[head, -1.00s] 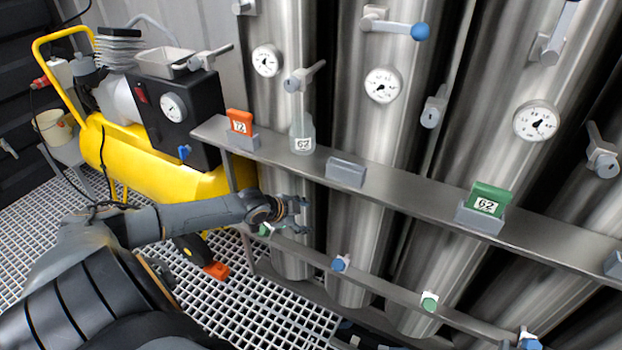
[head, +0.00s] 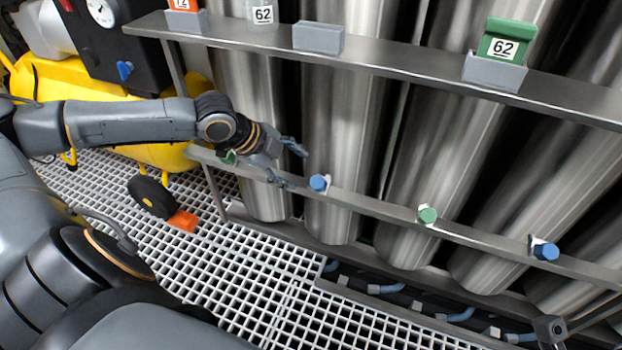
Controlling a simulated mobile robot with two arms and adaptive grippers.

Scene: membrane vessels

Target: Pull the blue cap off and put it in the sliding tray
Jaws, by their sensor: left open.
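A blue cap (head: 318,183) sits on a small pale fitting on the lower rail (head: 375,203), right of the picture's middle. A second blue cap (head: 546,251) is further right on the same rail. My left gripper (head: 294,165) is open and empty. Its fingers point right, with their tips just to the left of the nearer blue cap and apart from it. Whether they are level with it in depth I cannot tell. No sliding tray can be made out.
Green caps (head: 427,215) share the lower rail, one partly hidden behind my left gripper. The upper shelf (head: 400,66) carries grey holders (head: 318,38) and a green tag (head: 505,42). Steel vessels (head: 345,120) stand behind. Grating floor (head: 250,262) is open in front; blue hoses run low down.

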